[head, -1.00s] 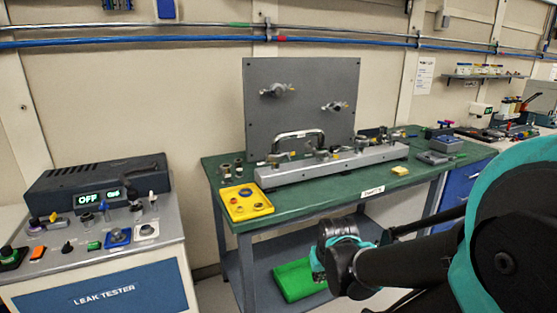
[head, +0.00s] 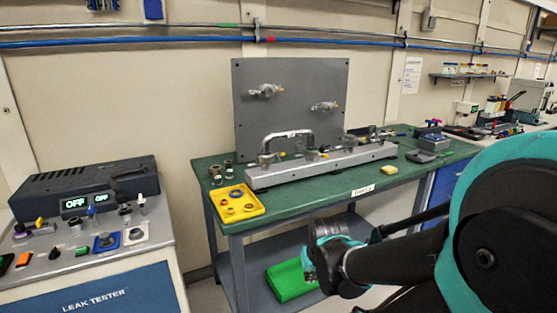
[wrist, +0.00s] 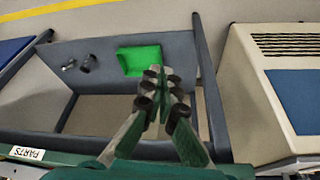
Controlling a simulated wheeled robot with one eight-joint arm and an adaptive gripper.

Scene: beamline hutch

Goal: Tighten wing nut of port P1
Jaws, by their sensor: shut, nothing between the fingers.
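A grey upright panel (head: 290,105) stands at the back of the green table and carries two metal ports with clamps, an upper-left one (head: 265,91) and a lower-right one (head: 324,106). A long grey manifold (head: 330,165) with several small fittings lies in front of it. No P1 label is legible, and I cannot tell which fitting bears that wing nut. My gripper (wrist: 160,85) is shut and empty in the wrist view, above the table's lower shelf. In the head view my arm's end is low, in front of the table and away from the ports.
A yellow tray (head: 257,210) with small parts sits at the table's left front. A green bin (head: 290,282) stands on the lower shelf and also shows in the wrist view (wrist: 128,64). The leak tester (head: 85,190) is at left, across a narrow gap.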

